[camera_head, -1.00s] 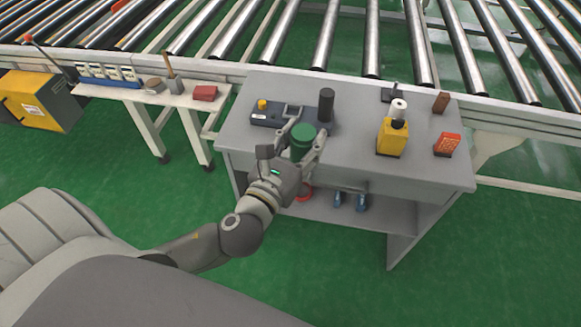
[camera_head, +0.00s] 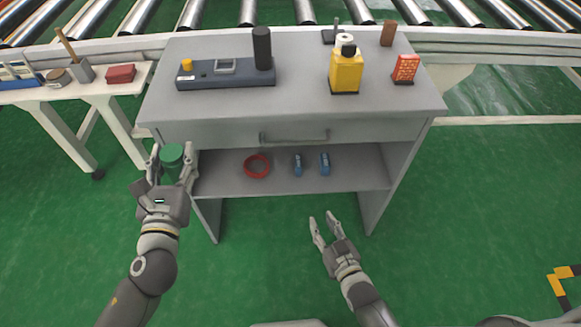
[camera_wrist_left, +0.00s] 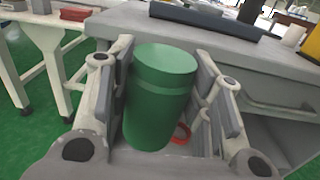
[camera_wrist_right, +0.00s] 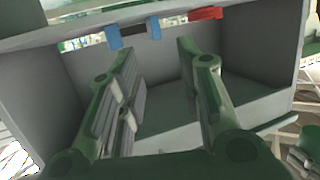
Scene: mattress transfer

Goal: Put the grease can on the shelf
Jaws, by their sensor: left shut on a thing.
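The green grease can (camera_head: 172,157) is held upright between the fingers of my left gripper (camera_head: 173,163), in front of the workbench's left front corner. The can also fills the middle of the left wrist view (camera_wrist_left: 160,95), with a finger on each side. The shelf (camera_head: 222,179) is the grey board under the bench's drawer. My right gripper (camera_head: 326,226) is open and empty, low in front of the shelf's right half. In the right wrist view its fingers (camera_wrist_right: 155,85) are apart with nothing between them.
The drawer handle (camera_head: 294,137) sticks out above. A yellow bottle (camera_head: 346,71) and a dark device (camera_head: 225,76) stand on the bench top. A white side table (camera_head: 110,97) stands left.

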